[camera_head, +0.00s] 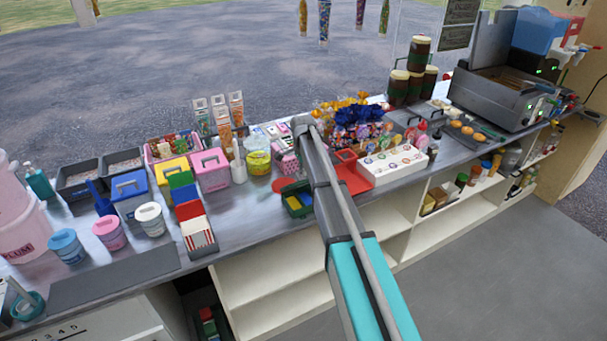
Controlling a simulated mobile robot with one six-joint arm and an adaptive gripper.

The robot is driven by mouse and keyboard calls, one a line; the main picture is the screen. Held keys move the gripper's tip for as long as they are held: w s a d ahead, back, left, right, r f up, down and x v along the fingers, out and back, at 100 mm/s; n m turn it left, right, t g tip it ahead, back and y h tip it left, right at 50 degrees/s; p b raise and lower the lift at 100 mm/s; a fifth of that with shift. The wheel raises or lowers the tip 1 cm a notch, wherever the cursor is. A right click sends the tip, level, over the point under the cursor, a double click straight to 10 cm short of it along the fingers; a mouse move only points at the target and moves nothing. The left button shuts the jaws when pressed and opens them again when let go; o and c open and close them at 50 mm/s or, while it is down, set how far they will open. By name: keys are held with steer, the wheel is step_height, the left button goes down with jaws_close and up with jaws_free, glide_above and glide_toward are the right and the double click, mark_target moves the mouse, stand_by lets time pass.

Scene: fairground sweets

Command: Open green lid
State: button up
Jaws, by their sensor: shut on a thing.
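A small green box (290,210) sits near the counter's front edge, just left of my arm. Yellow and blue colours show inside its green rim. I cannot tell whether any part of it is a lid, and my arm may cover its right side. My arm reaches from the lower right up across the counter. My gripper cannot be made out at its far end, so its contact with anything is hidden.
A red tray (354,181) and a white box of sweets (392,163) lie right of my arm. A pink box (210,170), a blue box (130,195) and several tubs crowd the left counter. Bare counter (245,215) shows left of the green box. Open shelves lie below.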

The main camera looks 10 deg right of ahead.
steer(key=shift+w, duration=0.1)
stand_by(0.3)
steer(key=shift+w+a+r, duration=0.1)
steer(key=shift+w+a, duration=0.15)
steer(key=shift+w, duration=0.4)
steer(key=shift+w+a+r, duration=0.1)
steer(key=shift+w+a, duration=0.1)
steer(key=shift+w, duration=0.45)
steer(key=shift+c, duration=0.2)
steer(key=shift+w+a+f, duration=0.15)
steer(key=shift+w+a, duration=0.05)
steer(key=shift+w, duration=0.45)
steer(key=shift+w+a+f, duration=0.15)
steer(key=shift+w+a, duration=0.05)
steer(key=shift+w, duration=0.4)
steer(key=shift+c, duration=0.2)
jaws_close()
steer(key=shift+w, duration=0.1)
steer(key=shift+w+a+f+b, duration=0.2)
steer(key=shift+w+f+b, duration=0.15)
steer(key=shift+w, duration=0.2)
steer(key=shift+w+a+f+b, duration=0.2)
steer(key=shift+w+f+b, duration=0.05)
steer(key=shift+w+b, duration=0.25)
